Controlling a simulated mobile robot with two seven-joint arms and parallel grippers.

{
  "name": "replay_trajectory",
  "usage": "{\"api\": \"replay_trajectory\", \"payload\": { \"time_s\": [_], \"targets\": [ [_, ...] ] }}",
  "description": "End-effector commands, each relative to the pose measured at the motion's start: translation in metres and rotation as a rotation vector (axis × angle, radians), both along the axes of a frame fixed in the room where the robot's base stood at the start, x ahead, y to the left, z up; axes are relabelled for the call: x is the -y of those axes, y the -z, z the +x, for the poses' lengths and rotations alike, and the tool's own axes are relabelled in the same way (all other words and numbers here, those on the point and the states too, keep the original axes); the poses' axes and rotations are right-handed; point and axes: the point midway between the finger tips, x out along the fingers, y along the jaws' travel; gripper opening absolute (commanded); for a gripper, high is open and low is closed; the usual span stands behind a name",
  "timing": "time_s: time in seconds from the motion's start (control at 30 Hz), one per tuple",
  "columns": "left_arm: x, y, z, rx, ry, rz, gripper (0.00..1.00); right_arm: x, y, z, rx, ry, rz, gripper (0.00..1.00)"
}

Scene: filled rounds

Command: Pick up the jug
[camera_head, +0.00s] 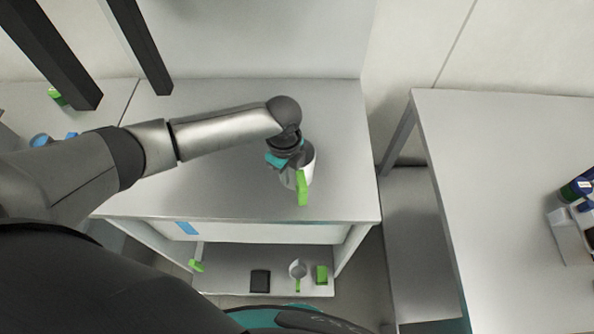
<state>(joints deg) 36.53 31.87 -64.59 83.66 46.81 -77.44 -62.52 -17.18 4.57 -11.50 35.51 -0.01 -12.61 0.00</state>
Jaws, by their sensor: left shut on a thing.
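The jug (306,166) is a white or grey vessel with a bright green handle that points toward the front. It stands on or just above the grey table, right of the table's middle; I cannot tell whether it touches the top. My left gripper (287,160) comes down over the jug's left side and is shut on it. The wrist hides the fingertips and part of the jug's rim. My right gripper is not in view.
The grey table (210,190) is largely clear around the jug. A lower shelf (225,270) holds a black block (260,281), a small cup (298,269) and green items. A second table (500,190) stands right across a gap, with bottles (577,190) at its far right.

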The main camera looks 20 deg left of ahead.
Motion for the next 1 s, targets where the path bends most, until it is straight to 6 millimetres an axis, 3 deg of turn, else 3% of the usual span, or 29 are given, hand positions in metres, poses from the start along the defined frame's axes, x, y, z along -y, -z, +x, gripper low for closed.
{"api": "replay_trajectory", "payload": {
  "time_s": [1.0],
  "targets": [
    [0.0000, -0.0067, 0.0010, 0.003, 0.000, -0.001, 0.00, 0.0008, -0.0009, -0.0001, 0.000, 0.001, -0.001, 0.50]
  ]
}}
